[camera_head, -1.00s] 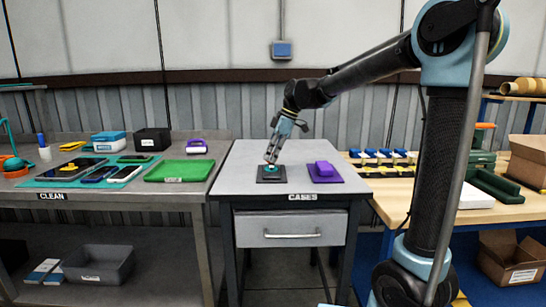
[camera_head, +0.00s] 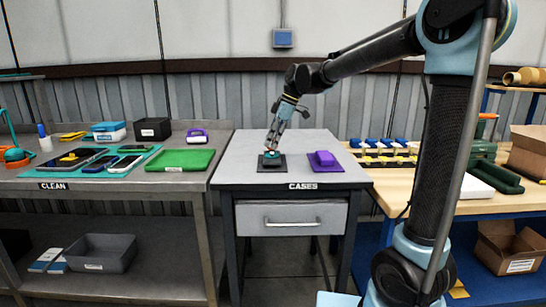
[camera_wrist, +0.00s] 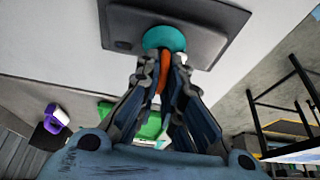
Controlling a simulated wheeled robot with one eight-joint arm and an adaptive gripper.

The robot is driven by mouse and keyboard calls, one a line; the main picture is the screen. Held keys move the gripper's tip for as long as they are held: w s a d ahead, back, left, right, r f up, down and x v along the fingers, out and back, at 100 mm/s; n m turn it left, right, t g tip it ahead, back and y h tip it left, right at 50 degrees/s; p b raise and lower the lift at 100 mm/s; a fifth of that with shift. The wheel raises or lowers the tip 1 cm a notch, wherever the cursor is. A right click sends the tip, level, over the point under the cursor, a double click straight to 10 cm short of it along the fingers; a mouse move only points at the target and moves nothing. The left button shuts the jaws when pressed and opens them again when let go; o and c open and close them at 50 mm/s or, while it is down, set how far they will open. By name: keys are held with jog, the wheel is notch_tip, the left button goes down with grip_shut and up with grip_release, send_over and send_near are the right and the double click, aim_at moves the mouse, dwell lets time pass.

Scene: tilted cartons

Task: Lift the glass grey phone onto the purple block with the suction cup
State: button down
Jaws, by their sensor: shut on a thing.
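My gripper (camera_head: 271,148) is shut on the suction cup (camera_wrist: 164,38), a teal disc with an orange stem between my fingers. The pad also shows in the head view (camera_head: 262,166). Which is glass grey I cannot tell.
A green tray (camera_head: 181,160), a dark box (camera_head: 152,129) and a purple-and-white item (camera_head: 196,136) stand on the left bench. A wooden bench (camera_head: 385,185) with blue-topped items is at right. The cases table's front is clear.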

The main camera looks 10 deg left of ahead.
jog(key=shift+r, duration=2.35)
jog(key=shift+s, duration=0.1)
